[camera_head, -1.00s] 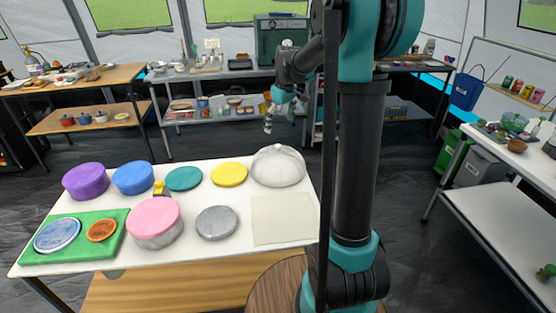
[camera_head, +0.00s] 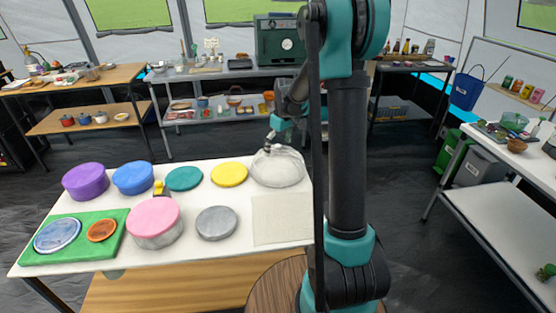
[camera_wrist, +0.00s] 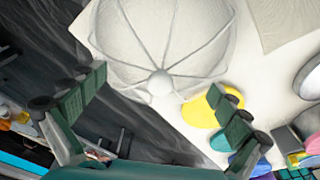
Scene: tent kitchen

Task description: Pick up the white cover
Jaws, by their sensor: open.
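The white cover (camera_head: 283,170) is a domed, ribbed, see-through food cover at the back right corner of the white table (camera_head: 200,250). It also fills the upper middle of the wrist view (camera_wrist: 150,35), with its round knob facing the camera. My gripper (camera_head: 267,148) is over the cover's upper left side in the head view, where its fingers are small and hard to make out. In the wrist view my gripper (camera_wrist: 160,84) has its two green-padded fingers spread wide, with the knob between them in the picture. Nothing is held.
A yellow lid (camera_head: 229,174) lies left of the cover, with teal (camera_head: 184,178), blue (camera_head: 133,177) and purple (camera_head: 85,181) ones further left. A grey lid (camera_head: 217,222) and a cream square mat (camera_head: 283,220) lie in front. A pink-topped tin (camera_head: 154,222) stands nearby.

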